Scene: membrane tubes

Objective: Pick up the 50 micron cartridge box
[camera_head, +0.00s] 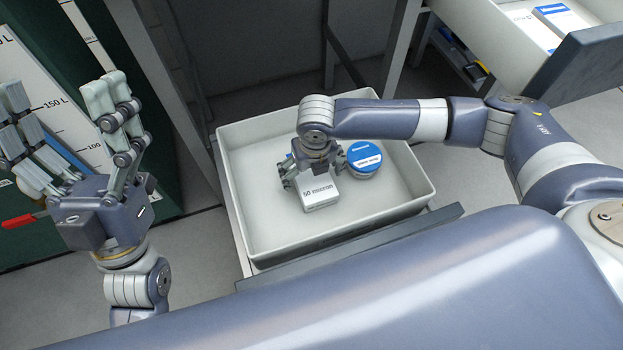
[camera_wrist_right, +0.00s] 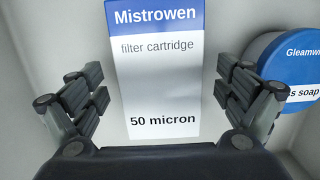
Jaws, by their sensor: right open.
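The 50 micron cartridge box (camera_head: 319,192) is a white box with a blue band, lying in a pale bin. In the right wrist view the box (camera_wrist_right: 155,75) shows "Mistrowen filter cartridge 50 micron" on its face. My right gripper (camera_wrist_right: 158,95) is open, with one set of fingers on each side of the box and a gap to it on both sides. In the head view my right gripper (camera_head: 306,172) is down in the bin and hides part of the box. My left gripper (camera_head: 60,110) is open and empty, fingers up, at the left.
A round blue-lidded tub (camera_head: 364,158) stands in the bin close to the box's right; it also shows in the right wrist view (camera_wrist_right: 290,75). The bin (camera_head: 405,207) has raised walls. An open drawer (camera_head: 500,28) with boxes is at the upper right. A green cabinet (camera_head: 160,165) is at left.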

